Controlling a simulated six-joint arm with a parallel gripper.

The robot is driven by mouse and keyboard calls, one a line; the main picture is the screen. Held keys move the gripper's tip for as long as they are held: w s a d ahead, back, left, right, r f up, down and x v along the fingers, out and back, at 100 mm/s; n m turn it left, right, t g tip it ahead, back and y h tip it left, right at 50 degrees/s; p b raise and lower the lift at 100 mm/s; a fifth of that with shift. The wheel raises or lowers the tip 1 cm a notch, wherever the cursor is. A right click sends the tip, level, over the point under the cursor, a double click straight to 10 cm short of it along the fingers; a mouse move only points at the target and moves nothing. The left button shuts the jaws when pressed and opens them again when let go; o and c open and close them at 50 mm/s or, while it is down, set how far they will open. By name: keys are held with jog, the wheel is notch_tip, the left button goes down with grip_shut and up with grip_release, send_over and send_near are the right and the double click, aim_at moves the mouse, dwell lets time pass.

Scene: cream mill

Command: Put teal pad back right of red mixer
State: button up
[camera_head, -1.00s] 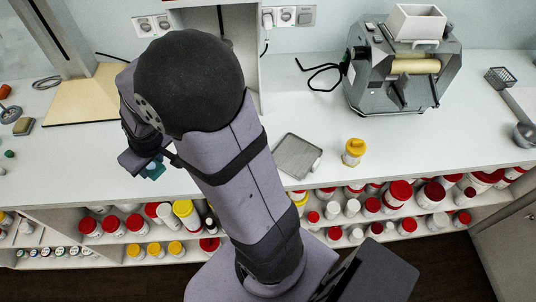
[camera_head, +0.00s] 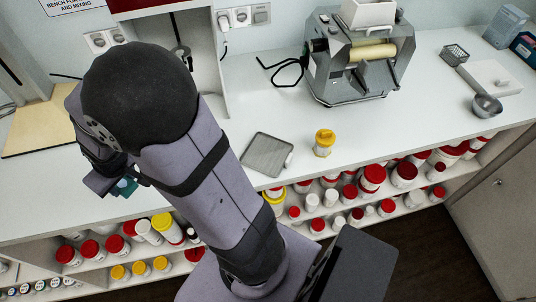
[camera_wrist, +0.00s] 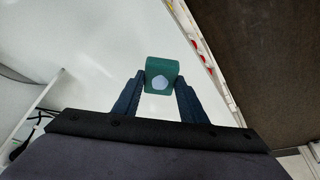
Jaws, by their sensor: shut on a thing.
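The teal pad (camera_wrist: 162,68) is a small block with a pale hexagonal mark, held between the two dark fingers of my gripper (camera_wrist: 160,84) in the wrist view. In the head view the teal pad (camera_head: 125,187) shows as a small patch beside my gripper (camera_head: 116,185), low at the left near the counter's front edge. My arm hides much of the gripper there. I cannot pick out a red mixer for certain. A tall pale unit with a red top (camera_head: 140,5) stands at the back, partly behind my arm.
A grey tray (camera_head: 267,154) and a yellow-capped jar (camera_head: 324,143) stand on the white counter. A grey roller mill (camera_head: 360,65) stands behind them. Shelves of red- and yellow-lidded jars lie below the front edge.

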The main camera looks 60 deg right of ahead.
jog(key=d+m, duration=0.1)
jog(key=d, duration=0.2)
jog(key=d+m+h, duration=0.1)
jog(key=d+m, duration=0.1)
jog(key=d, duration=0.2)
jog(key=d+m+b, duration=0.1)
jog(key=d, duration=0.2)
jog(key=shift+w+d+m+h, duration=0.25)
jog(key=shift+w+m+h, duration=0.1)
jog(key=shift+m+h, duration=0.05)
jog(key=s+d+r+m+g+b, duration=0.1)
jog(key=s+d+m, duration=0.4)
jog(key=d, duration=0.6)
jog(key=s+d+r+m+g+h+b, duration=0.1)
jog(key=s+d+m, duration=0.5)
jog(key=d, duration=0.6)
jog(key=s+d+r+m+g+h+b, duration=0.1)
jog(key=s+d+m+g, duration=0.3)
jog(key=d, duration=0.8)
jog(key=s+r+m+b, duration=0.1)
jog(key=s+m, duration=0.1)
jog(key=shift+d+r+m+b, duration=0.2)
jog(key=shift+m+b, duration=0.1)
jog(key=shift+m, duration=0.1)
jog(key=shift+f+p, duration=1.2)
jog(key=shift+f, duration=3.8)
jog(key=shift+f, duration=0.15)
jog(key=o, duration=0.9)
jog(key=shift+o, duration=0.2)
